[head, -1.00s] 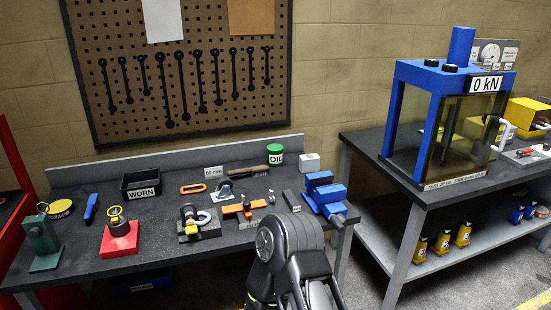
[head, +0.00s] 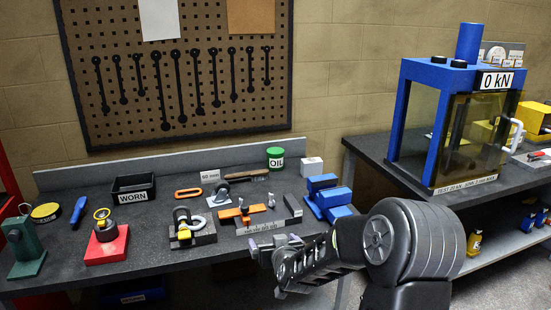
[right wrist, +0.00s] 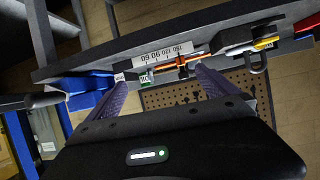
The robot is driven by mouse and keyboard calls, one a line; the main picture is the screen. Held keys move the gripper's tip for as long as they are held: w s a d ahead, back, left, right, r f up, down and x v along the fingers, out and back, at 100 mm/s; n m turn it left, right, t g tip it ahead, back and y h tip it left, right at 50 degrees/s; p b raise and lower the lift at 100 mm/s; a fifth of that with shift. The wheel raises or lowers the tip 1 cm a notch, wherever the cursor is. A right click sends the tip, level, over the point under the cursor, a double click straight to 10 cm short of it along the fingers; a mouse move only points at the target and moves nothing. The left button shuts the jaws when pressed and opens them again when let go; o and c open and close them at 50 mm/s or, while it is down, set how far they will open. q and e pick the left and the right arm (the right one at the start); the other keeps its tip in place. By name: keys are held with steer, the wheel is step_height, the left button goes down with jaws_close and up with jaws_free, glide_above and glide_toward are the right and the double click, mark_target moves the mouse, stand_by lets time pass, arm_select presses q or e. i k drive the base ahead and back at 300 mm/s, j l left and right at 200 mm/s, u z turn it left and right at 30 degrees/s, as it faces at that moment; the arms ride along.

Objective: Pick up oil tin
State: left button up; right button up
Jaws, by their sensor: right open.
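The oil tin (head: 275,158) is a small green cylinder with a white OIL label. It stands upright at the back of the left workbench (head: 150,235), next to a small white box (head: 312,166). In the right wrist view the tin (right wrist: 146,79) shows small between the fingers. My right gripper (head: 266,245) is in front of the bench's front edge, well short of the tin. In the right wrist view its two purple fingers (right wrist: 160,95) stand apart with nothing between them. My left gripper is in neither view.
Blue blocks (head: 325,195) stand right of the tin. An orange tool with a steel rule (head: 255,217) lies nearer the front edge. A blue press (head: 455,110) stands on the right bench.

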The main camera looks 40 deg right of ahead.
mark_target(274, 155)
steer(key=i+l, duration=0.7)
steer(key=l, duration=0.15)
steer(key=i+l, duration=0.75)
steer(key=l, duration=0.1)
